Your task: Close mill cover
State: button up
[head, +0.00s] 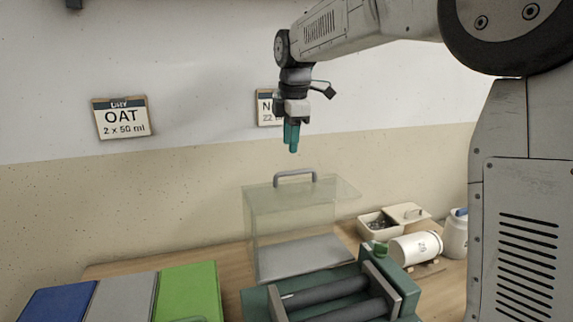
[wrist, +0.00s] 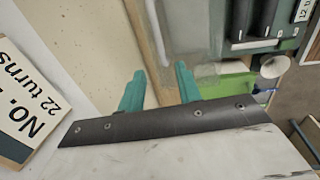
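A clear box-shaped cover (head: 262,218) with a grey handle (head: 295,175) on its top stands on the table behind the green roller mill (head: 258,305). A grey plate shows through it. The mill has dark rollers (head: 335,291) and grey end plates; its lower part is cut off by the picture's edge. My gripper (head: 292,150) hangs pointing down, above the handle and apart from it. In the wrist view its two teal fingers (wrist: 160,70) are spread with nothing between them. Dark rollers also show at the top of that view.
Blue, grey and green panels (head: 188,292) stand at the front left. An OAT sign (head: 122,118) hangs on the wall.

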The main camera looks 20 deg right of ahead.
jog(key=f, duration=0.2)
jog(key=d+f, duration=0.1)
jog(key=f, duration=0.2)
jog(key=w+f, duration=0.1)
jog(key=f, duration=0.1)
jog(key=shift+w+d+f, duration=0.1)
jog(key=shift+d+f, duration=0.05)
jog(key=shift+f, duration=0.2)
